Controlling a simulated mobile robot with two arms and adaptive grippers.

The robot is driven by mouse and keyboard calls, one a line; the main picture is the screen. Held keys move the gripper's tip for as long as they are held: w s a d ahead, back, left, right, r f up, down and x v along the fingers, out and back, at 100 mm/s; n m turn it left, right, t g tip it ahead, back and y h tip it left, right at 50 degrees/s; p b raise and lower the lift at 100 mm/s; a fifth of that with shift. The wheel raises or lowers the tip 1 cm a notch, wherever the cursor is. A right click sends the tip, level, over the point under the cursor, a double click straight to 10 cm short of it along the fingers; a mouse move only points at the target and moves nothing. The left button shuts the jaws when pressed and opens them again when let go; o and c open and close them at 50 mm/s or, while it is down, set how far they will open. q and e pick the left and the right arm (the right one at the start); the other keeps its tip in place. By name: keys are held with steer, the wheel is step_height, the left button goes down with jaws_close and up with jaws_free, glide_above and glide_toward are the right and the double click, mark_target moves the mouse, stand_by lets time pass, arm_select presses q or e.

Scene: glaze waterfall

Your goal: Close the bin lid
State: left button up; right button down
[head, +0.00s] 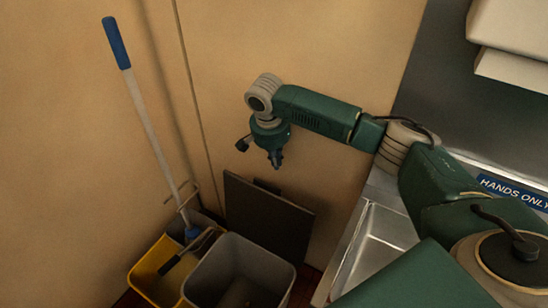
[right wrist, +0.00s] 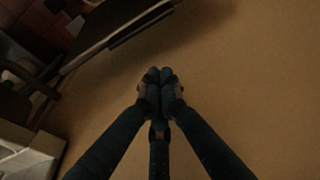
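The grey bin (head: 262,243) stands on the floor at the bottom of the head view, its top open. Its dark flat lid (head: 262,218) stands raised at the bin's back, close to the wall. My right gripper (head: 276,163) points down just above the lid's upper edge, near the wall. In the right wrist view its fingertips (right wrist: 153,78) are together with nothing visible between them. A dark panel edge that looks like the lid (right wrist: 125,30) shows at the upper left there, apart from the fingertips. My left gripper is not in view.
A yellow mop bucket (head: 147,274) with a blue-handled mop (head: 146,110) stands left of the bin. A metal sink (head: 375,245) is at the right, below my right arm. The tan wall (head: 340,45) is close behind the gripper.

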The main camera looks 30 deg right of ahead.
step_height(320, 180, down, 6)
steer(key=d, duration=0.1)
steer(key=a, duration=0.1)
steer(key=s+a+p, duration=0.1)
steer(key=a+r, duration=0.1)
steer(key=shift+s+a+p, duration=0.2)
steer(key=shift+p, duration=0.1)
